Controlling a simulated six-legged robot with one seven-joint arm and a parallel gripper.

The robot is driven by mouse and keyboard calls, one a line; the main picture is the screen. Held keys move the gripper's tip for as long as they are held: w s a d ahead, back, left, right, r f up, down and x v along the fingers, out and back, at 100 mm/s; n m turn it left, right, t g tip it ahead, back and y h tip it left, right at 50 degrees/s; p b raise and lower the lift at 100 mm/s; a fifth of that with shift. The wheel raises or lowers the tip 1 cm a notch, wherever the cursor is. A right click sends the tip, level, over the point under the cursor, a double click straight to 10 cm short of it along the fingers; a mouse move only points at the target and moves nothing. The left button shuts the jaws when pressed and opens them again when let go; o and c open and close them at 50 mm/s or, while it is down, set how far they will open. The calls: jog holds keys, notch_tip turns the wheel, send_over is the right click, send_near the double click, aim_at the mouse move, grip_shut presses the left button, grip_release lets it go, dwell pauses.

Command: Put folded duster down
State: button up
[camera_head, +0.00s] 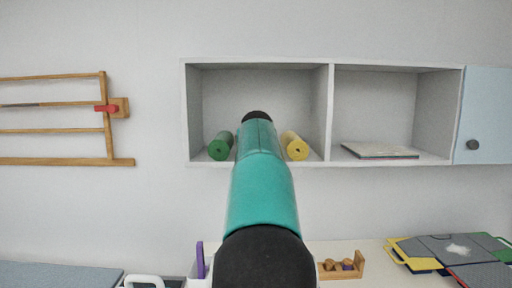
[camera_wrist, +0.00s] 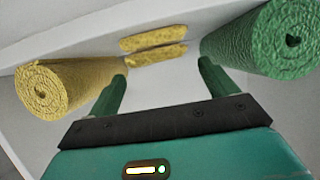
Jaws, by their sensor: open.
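A folded yellow duster (camera_wrist: 153,36) shows in the wrist view as two stacked yellow layers. It is just beyond the fingertips of my gripper (camera_wrist: 163,70), between their lines. My gripper is open, with its two green fingers spread apart. In the head view my arm reaches into the left compartment of the wall shelf (camera_head: 328,110) and hides the duster and the gripper.
A yellow roll (camera_head: 294,146) and a green roll (camera_head: 221,146) flank my arm; they also show close to the fingers in the wrist view, the yellow roll (camera_wrist: 62,88) and the green roll (camera_wrist: 262,42). The right compartment holds a thin flat stack (camera_head: 380,150).

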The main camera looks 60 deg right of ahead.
jog(key=v, duration=0.7)
jog(key=shift+a, duration=0.1)
jog(key=w+a+f+n+t+y, duration=0.15)
jog(key=w+a+f, duration=0.25)
jog(key=a, duration=0.7)
jog(key=w+a+f+n+y, duration=0.3)
jog(key=a+f, duration=0.2)
jog(key=a, duration=0.6)
jog(key=w+a+f+n+t+y, duration=0.1)
jog(key=w+a+f+n+y, duration=0.2)
jog(key=a, duration=0.9)
jog(key=s+a+f+n+g+y, duration=0.1)
jog(key=s+a+f+n+y, duration=0.1)
jog(key=s+a+f, duration=0.4)
jog(key=s+a+f+n+g+y, duration=0.2)
jog(key=s+a+f, duration=0.3)
jog(key=a+f, duration=0.8)
jog(key=a+n, duration=0.1)
jog(key=a, duration=0.3)
jog(key=shift+s+a, duration=0.2)
jog(key=shift+s, duration=0.15)
jog(key=shift+f+y, duration=0.1)
jog(key=shift+y, duration=0.15)
